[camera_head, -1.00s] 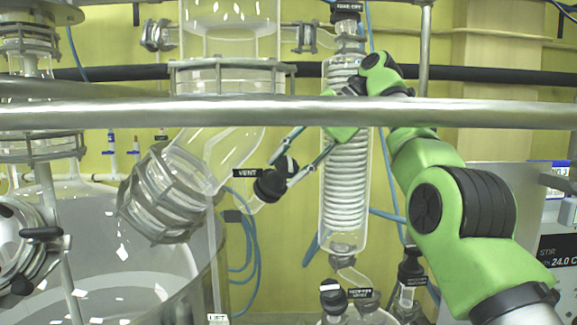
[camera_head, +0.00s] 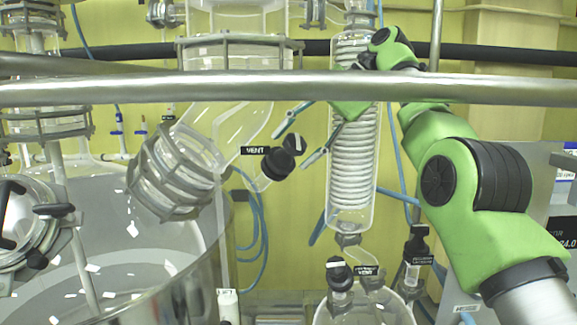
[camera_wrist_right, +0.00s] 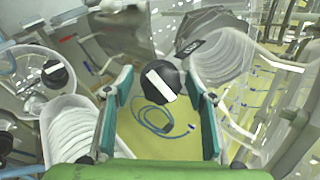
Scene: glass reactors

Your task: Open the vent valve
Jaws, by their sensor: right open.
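The vent valve's round black knob (camera_head: 279,162) has a white bar on its end cap and sits right of the black VENT label (camera_head: 255,150) on the glass side arm. In the right wrist view the knob (camera_wrist_right: 160,82) shows its white bar slanting diagonally. My right gripper (camera_head: 289,151) is open, its two slim fingers on either side of the knob's end. In the wrist view a gap shows between the knob and each finger of the gripper (camera_wrist_right: 157,90). How deep the knob sits between them is unclear. My left gripper is not in view.
A metal rail (camera_head: 200,87) crosses in front of the glassware. A clamped glass joint (camera_head: 172,172) is to the left. Another black-knobbed valve (camera_head: 338,273) is below. Blue tubing (camera_head: 262,230) hangs behind.

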